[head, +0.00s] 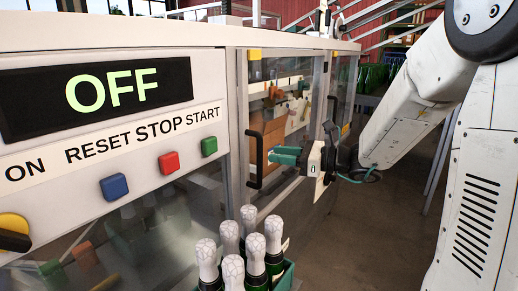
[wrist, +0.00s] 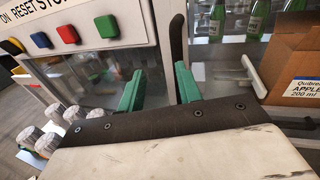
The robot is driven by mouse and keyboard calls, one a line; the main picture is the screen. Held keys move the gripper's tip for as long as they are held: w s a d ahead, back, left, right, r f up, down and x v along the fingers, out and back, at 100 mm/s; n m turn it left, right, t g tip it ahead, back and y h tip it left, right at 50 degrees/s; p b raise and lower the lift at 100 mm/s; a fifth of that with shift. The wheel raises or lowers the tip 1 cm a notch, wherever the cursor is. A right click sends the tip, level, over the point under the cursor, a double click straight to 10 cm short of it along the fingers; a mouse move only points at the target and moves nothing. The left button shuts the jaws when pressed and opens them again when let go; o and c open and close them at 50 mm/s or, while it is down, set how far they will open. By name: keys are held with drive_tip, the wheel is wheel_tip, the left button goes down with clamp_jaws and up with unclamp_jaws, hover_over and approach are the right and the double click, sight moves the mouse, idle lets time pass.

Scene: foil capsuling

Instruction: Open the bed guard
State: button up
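A clear guard door (head: 287,108) in a light frame sits in the machine's front, right of the control panel, and looks shut. Its black upright handle (head: 255,160) is on the door's left side; the handle also shows in the wrist view (wrist: 178,40). My gripper (head: 285,155) has green fingers and is open and empty, just right of the handle in the head view. In the wrist view, the handle's lower end lies close to the right finger, and the gap between the fingers (wrist: 160,90) is wide. I cannot tell whether they touch. No label names the bed guard.
The panel display (head: 110,90) reads OFF, with blue, red and green buttons below. A second guard door (head: 342,85) with a black handle stands farther along. Foil-topped bottles in a green crate (head: 285,277) stand below the door. Floor to the right is clear.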

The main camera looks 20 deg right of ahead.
drive_tip(key=w+a+m+t, duration=0.1)
drive_tip(key=w+a, duration=0.3)
drive_tip(key=w, duration=0.2)
drive_tip(key=shift+w+f+m, duration=0.15)
drive_tip(key=shift+w+m, duration=0.15)
clamp_jaws()
